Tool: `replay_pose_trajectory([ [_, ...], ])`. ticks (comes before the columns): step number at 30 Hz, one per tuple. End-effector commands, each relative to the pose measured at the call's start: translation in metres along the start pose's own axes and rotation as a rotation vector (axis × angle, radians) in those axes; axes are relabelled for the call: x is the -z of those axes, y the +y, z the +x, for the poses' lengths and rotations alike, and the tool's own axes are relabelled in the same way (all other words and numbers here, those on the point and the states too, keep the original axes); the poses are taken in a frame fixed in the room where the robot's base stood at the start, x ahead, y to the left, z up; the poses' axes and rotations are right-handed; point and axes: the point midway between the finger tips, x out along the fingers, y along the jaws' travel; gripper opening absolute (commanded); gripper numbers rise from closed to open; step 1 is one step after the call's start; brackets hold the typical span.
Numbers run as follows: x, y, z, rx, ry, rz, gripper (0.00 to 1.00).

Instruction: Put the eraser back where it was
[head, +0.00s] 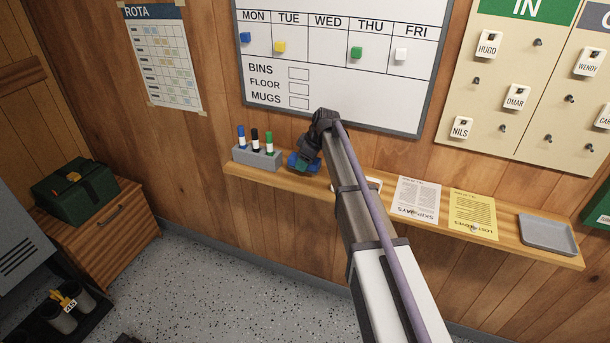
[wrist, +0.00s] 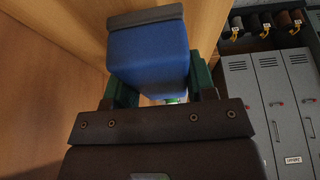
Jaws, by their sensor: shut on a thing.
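The eraser (wrist: 148,55), a blue block with a dark grey strip along one end, fills the upper middle of the wrist view. My gripper (head: 304,162) is shut on it, with a green finger on either side. In the head view they are at the wooden shelf (head: 330,193) under the whiteboard, just right of the grey pen holder (head: 257,158). My arm and gripper hide most of the eraser there. I cannot tell whether the eraser touches the shelf.
The holder carries blue, black and green markers. Right of my arm the shelf bears a white sheet (head: 416,200), a yellow sheet (head: 473,213) and a grey tray (head: 547,234). A white item (head: 373,184) is partly behind my arm. The whiteboard (head: 400,108) hangs above.

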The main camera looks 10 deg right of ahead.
Motion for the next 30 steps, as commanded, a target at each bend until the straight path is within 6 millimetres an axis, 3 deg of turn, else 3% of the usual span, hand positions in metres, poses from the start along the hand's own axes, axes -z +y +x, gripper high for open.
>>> replay_pose_trajectory([
  [1, -0.007, 0.000, 0.018, 0.000, 0.000, 0.000, 0.32],
  [4, -0.013, 0.000, 0.033, 0.000, 0.000, 0.000, 0.32],
  [6, -0.013, 0.000, 0.031, 0.000, 0.001, 0.000, 0.28],
  [15, -0.013, 0.000, 0.032, 0.000, 0.001, 0.000, 0.29],
  [16, -0.013, 0.000, 0.031, 0.000, 0.001, 0.000, 0.54],
  [18, -0.013, 0.000, 0.030, 0.000, 0.000, 0.000, 0.60],
  [23, -0.012, 0.000, 0.030, 0.000, 0.001, -0.001, 0.76],
  [30, -0.012, 0.000, 0.029, 0.000, 0.001, 0.000, 0.76],
])
